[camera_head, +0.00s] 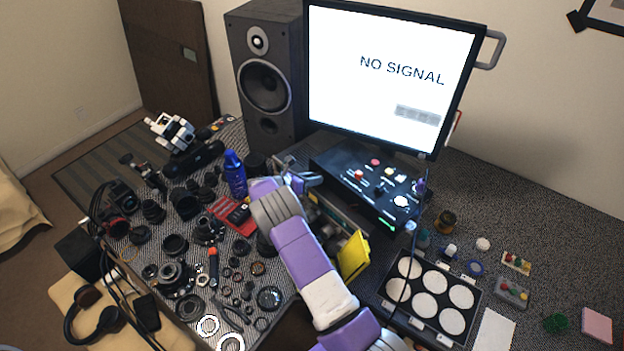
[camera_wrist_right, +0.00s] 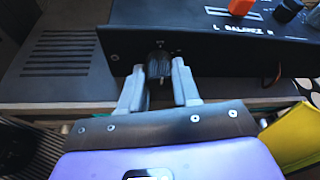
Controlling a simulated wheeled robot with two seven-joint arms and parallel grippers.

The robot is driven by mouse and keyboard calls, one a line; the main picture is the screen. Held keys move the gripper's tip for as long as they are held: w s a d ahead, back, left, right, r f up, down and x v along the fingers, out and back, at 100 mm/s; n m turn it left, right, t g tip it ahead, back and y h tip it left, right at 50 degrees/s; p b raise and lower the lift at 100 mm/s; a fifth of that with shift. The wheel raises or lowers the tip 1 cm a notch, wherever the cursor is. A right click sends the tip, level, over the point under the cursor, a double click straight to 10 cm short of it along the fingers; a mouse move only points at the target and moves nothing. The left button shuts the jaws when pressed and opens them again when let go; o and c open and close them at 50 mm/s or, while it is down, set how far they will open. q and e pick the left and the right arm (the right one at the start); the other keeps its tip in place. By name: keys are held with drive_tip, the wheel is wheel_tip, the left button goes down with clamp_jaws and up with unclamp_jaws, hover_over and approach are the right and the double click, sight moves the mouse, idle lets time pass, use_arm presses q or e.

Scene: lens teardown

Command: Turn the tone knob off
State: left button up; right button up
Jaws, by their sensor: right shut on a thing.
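A black box (camera_head: 378,187) with coloured buttons stands under the monitor; it also shows in the wrist view (camera_wrist_right: 130,45). A small ribbed black knob (camera_wrist_right: 158,64) sits on its front panel, left of the printed "L BALANCE R" label. My right gripper (camera_head: 303,180) reaches the box's left front in the head view. In the wrist view its two grey fingers (camera_wrist_right: 159,76) stand on either side of the knob, shut on it. The knob's own label is not readable, so I cannot tell its setting. My left gripper is not in view.
A blue bottle (camera_head: 235,174) stands left of my right arm. A yellow object (camera_head: 354,256) is right of it. Camera parts crowd the table's left; a tray of white discs (camera_head: 391,309) lies right.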

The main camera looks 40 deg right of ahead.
drive_tip(key=o, duration=1.1)
drive_tip(key=shift+c, duration=0.2)
drive_tip(key=v, duration=0.7)
drive_tip(key=shift+a, duration=0.3)
drive_tip(key=shift+r, duration=0.2)
